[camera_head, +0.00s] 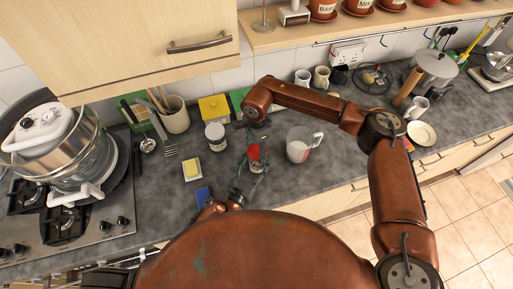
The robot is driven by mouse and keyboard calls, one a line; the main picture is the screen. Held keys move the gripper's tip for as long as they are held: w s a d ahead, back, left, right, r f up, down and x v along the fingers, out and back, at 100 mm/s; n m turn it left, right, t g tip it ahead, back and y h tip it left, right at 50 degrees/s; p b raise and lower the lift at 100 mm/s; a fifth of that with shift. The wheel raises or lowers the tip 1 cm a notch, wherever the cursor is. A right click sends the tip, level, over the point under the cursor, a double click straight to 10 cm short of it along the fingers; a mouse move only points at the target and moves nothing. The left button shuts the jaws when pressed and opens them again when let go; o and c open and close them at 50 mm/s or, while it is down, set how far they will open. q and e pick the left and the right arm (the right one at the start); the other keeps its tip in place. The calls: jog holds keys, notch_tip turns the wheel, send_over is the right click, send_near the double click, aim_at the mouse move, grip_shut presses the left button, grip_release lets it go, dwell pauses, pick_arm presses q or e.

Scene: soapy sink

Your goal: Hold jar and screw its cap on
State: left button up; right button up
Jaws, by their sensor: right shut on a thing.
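A small jar (257,167) stands or is held over the worktop in the middle of the head view, largely hidden by my grippers. A red cap (254,151) shows at its top; I cannot tell if it is seated or turned on. My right gripper (252,142) points down from above and is shut on the red cap. My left gripper (243,186) comes in low from the left beside the jar. Its fingers are dark and small here, and I cannot tell whether they close around the jar.
A white measuring jug (299,148) stands close to the right of the jar. A white jar with a dark lid (215,136), a butter dish (191,169) and a blue item (203,195) are to the left. A hob with a large pot (62,145) fills the far left.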

jog(key=shift+f, duration=0.3)
